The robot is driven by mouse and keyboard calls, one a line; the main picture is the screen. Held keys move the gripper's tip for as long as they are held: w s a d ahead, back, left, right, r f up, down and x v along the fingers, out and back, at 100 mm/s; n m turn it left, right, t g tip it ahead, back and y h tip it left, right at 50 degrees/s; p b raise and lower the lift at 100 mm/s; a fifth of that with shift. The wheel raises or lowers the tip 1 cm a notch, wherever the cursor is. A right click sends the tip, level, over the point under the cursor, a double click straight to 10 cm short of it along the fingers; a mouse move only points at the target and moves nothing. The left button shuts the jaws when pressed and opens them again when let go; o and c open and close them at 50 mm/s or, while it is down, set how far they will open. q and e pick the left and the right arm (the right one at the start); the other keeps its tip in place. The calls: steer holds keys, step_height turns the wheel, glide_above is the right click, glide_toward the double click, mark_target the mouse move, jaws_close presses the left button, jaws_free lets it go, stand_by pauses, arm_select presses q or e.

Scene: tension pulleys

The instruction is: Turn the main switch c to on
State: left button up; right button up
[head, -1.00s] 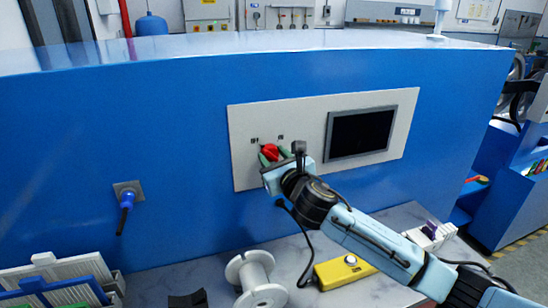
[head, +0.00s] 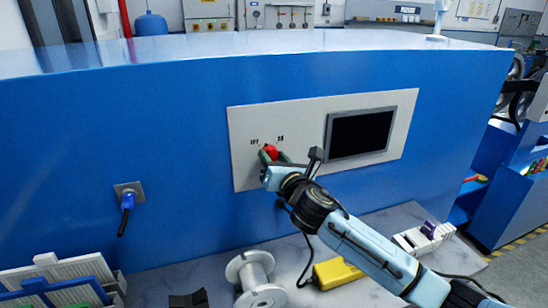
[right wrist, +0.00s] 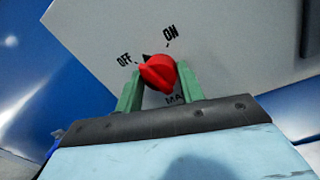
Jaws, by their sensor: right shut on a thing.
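The main switch is a red knob (head: 270,152) on the pale panel (head: 240,125) of the blue machine, with small OFF and ON labels above it. In the right wrist view the red knob (right wrist: 158,72) sits between the green fingers of my right gripper (right wrist: 160,88). My right gripper (head: 274,158) is shut on the knob, one finger on each side. A small dark wedge shows at the knob's upper edge, between the words OFF and ON. A label under the knob is partly hidden. My left gripper is out of view.
A dark screen (head: 361,132) is set in the panel right of the knob. A plugged blue connector (head: 127,200) is on the machine's left face. On the bench below are a white spool (head: 257,280), a yellow box (head: 338,273) and grey and blue racks (head: 60,285).

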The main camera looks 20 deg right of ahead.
steer(key=m, duration=0.7)
steer(key=shift+f+t+h, duration=0.15)
steer(key=shift+t+h, duration=0.15)
steer(key=m, duration=0.5)
steer(key=shift+m+h, duration=0.4)
steer(key=o, duration=1)
steer(key=shift+s, duration=0.1)
steer(key=s+f+b, duration=0.1)
steer(key=s, duration=1.2)
steer(key=shift+d, duration=0.2)
steer(key=shift+s+f, duration=0.1)
